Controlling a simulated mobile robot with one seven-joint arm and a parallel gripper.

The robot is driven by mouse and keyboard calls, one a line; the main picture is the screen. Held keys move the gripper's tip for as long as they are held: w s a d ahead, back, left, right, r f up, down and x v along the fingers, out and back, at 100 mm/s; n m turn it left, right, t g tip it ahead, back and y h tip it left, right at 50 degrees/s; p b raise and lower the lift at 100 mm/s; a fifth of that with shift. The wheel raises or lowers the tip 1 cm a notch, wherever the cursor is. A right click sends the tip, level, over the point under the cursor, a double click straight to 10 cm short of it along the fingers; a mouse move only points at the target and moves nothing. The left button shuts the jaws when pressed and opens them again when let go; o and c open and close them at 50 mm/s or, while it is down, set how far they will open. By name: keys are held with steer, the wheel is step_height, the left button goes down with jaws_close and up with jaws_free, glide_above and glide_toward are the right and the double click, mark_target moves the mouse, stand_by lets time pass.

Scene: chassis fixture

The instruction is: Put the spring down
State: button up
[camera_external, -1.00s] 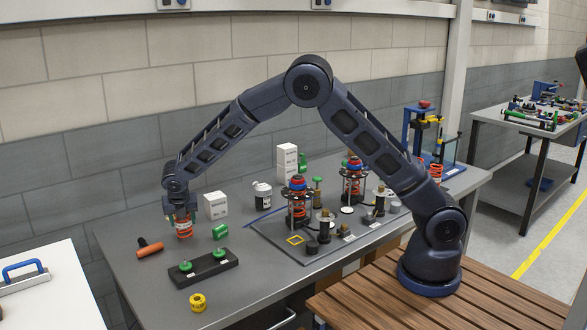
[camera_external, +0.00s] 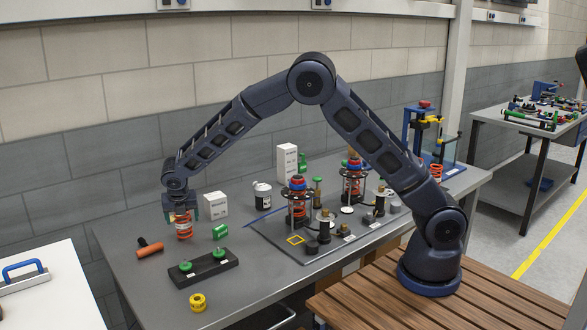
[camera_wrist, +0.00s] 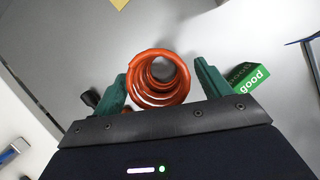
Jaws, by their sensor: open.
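An orange coil spring (camera_external: 184,224) stands upright on the grey table at the left, just under my gripper (camera_external: 182,212). In the wrist view the spring (camera_wrist: 158,78) sits between the two green fingers of my gripper (camera_wrist: 160,88). The fingers are open, with a gap visible at the right finger; the left finger is very close to the coil, and I cannot tell whether it touches.
A green block marked "good" (camera_external: 220,231) lies right of the spring. An orange-handled hammer (camera_external: 150,248) lies to the left. A black holder with green knobs (camera_external: 203,268) and a yellow ring (camera_external: 198,302) are in front. A white box (camera_external: 215,205) stands behind.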

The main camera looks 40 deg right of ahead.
steer(key=v, duration=1)
steer(key=shift+s+r, duration=0.2)
steer(key=shift+r, duration=0.1)
steer(key=s+d+r+m, duration=0.3)
steer(key=d+r+m, duration=0.25)
steer(key=d, duration=0.55)
steer(key=s+d+r+m+y, duration=0.1)
steer(key=s+d+r+m, duration=0.35)
steer(key=d, duration=0.75)
steer(key=s+d+r+m, duration=0.1)
steer(key=d+r+m, duration=0.4)
steer(key=d+r, duration=0.45)
steer(key=s+d+m, duration=0.8)
steer(key=s+d, duration=0.6)
steer(key=s+d+f+m, duration=0.1)
steer(key=s+d+m, duration=0.2)
steer(key=s, duration=0.3)
steer(key=s+d+f+m, duration=0.2)
steer(key=s+d+m, duration=0.1)
steer(key=s+m, duration=0.2)
steer(key=shift+s+m+t+y, duration=0.3)
steer(key=shift+s, duration=0.85)
